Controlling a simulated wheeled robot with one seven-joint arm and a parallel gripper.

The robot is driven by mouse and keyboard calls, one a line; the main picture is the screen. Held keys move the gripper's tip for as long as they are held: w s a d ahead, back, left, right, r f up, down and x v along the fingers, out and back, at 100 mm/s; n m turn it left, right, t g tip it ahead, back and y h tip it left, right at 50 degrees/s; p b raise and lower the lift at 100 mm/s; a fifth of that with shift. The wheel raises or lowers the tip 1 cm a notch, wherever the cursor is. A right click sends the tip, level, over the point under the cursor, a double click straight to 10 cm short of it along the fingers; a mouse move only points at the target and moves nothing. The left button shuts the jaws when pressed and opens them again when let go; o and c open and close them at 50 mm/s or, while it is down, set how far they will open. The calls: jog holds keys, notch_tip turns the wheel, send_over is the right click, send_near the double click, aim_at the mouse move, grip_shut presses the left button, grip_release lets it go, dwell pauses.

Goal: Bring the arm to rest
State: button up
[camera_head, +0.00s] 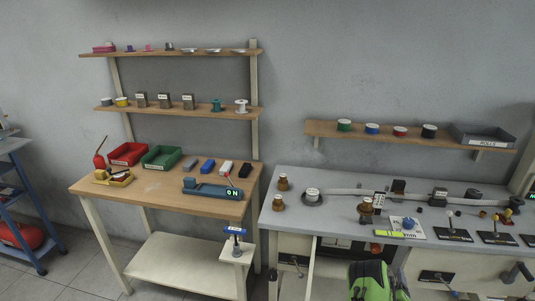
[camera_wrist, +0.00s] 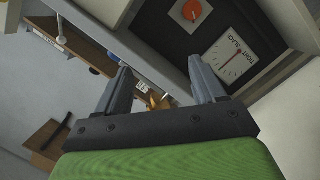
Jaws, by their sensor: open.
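My gripper (camera_wrist: 160,88) shows in the wrist view with its two grey fingers spread wide apart. Nothing is held between the fingers. Behind them are a dark panel (camera_wrist: 205,28) with a red round part and a white square dial (camera_wrist: 232,55). A small orange-brown thing (camera_wrist: 157,101) shows in the gap, too small to name. In the head view a green and black part of my arm (camera_head: 372,281) rises at the bottom, in front of the grey bench (camera_head: 335,240). My gripper's fingers cannot be made out in the head view.
A wooden workbench (camera_head: 165,192) with red and green bins (camera_head: 160,157) stands at the left, with shelves (camera_head: 175,110) above. The grey bench carries spools, black fixtures and small parts. A wall shelf (camera_head: 375,137) hangs over it. Tiled floor (camera_head: 80,275) is open at lower left.

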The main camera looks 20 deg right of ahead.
jog(key=w+a+r+m+g+y, duration=0.1)
jog(key=w+a+r+m, duration=0.15)
jog(key=w+r, duration=0.4)
jog(key=w+a+r+m+g, duration=0.1)
jog(key=w+a+r+m, duration=0.15)
jog(key=r, duration=0.75)
jog(key=a+r+g+y, duration=0.1)
jog(key=a+r+y, duration=0.3)
jog(key=a+r, duration=0.9)
jog(key=s+a+r+n+g+y, duration=0.1)
jog(key=s+a+r+y, duration=0.1)
jog(key=s+a, duration=0.5)
jog(key=s+a+r+y, duration=0.2)
jog(key=s+a+r, duration=0.15)
jog(key=a, duration=0.65)
jog(key=s+a+n+g+y, duration=0.1)
jog(key=s+a, duration=0.3)
jog(key=s, duration=0.4)
jog(key=s+a+f+n+g+y, duration=0.1)
jog(key=s+a+g, duration=0.1)
jog(key=s+a, duration=0.3)
jog(key=s, duration=0.4)
jog(key=shift+s+f, duration=0.15)
jog(key=shift+s, duration=0.05)
jog(key=shift+a, duration=0.1)
